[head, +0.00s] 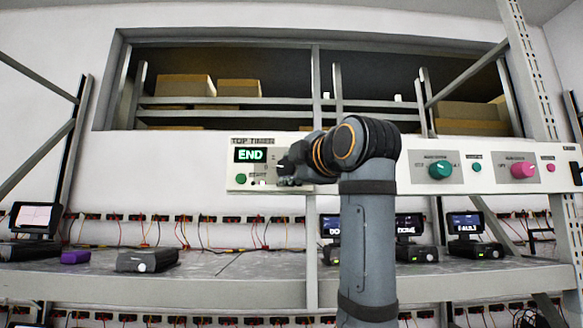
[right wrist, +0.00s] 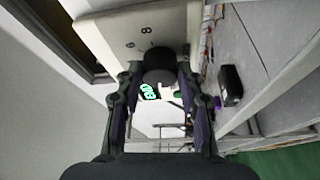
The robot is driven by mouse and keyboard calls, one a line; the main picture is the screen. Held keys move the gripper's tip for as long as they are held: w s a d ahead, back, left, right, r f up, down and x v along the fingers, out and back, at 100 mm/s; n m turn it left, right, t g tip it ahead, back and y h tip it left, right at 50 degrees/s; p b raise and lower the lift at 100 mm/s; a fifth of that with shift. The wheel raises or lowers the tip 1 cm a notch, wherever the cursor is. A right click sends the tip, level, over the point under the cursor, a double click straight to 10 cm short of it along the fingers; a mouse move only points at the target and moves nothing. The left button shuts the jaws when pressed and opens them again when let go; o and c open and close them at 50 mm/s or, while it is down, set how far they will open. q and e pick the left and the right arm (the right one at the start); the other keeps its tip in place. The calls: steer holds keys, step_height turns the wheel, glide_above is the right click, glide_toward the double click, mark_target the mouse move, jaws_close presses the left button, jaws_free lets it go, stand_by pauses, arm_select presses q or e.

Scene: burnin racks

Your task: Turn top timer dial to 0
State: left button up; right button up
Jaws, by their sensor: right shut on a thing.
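The top timer panel (head: 236,184) is cream, with a small display (head: 250,155) reading END in green. A green button marked START (head: 241,179) sits below the display. My right gripper (head: 287,172) is at the right part of this panel and covers the dial there. In the right wrist view, the dark round dial (right wrist: 158,66) sits between the two fingers of my right gripper (right wrist: 158,76), which is shut on it. A few printed numbers show on the panel beside the dial; its pointer cannot be made out. My left gripper is out of view.
To the right, a teal knob (head: 439,170) and a pink knob (head: 523,170) sit on the same long beam. Below is a grey shelf (head: 215,287) with several instruments, a purple box (head: 75,257) and cables. Cardboard boxes (head: 184,86) stand behind, above.

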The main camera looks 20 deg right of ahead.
stand_by(0.5)
steer(key=o, duration=1.2)
steer(key=shift+w, duration=0.1)
steer(key=shift+c, duration=0.2)
steer(key=s+d, duration=0.1)
steer(key=s, duration=1.1)
steer(key=shift+d+f, duration=0.15)
steer(key=shift+f, duration=0.25)
